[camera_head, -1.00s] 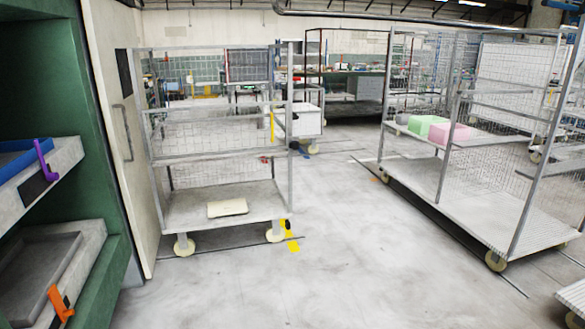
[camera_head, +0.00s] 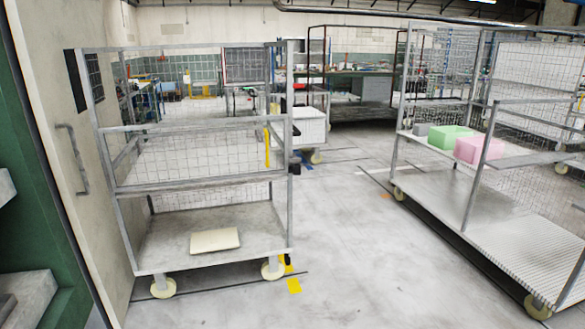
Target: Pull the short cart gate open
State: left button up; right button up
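The short wire-mesh cart (camera_head: 215,255) stands left of centre on round cream wheels. Its gate (camera_head: 200,155), a framed panel with mesh between two horizontal bars, spans the front at mid height and looks closed. A small black latch-like part (camera_head: 294,166) sits at the right front post. A flat cream block (camera_head: 215,240) lies on the cart's lower deck. Neither of my grippers shows in the head view.
A longer cart (camera_head: 520,225) stands at right, carrying a green foam block (camera_head: 450,137) and a pink one (camera_head: 479,149). A pale door panel with a handle (camera_head: 75,160) is close on the left. The floor (camera_head: 365,265) between the carts is clear.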

aim_at(104, 140)
jog(key=i, duration=1.45)
jog(key=i+l+u, duration=0.1)
jog(key=i, duration=1.3)
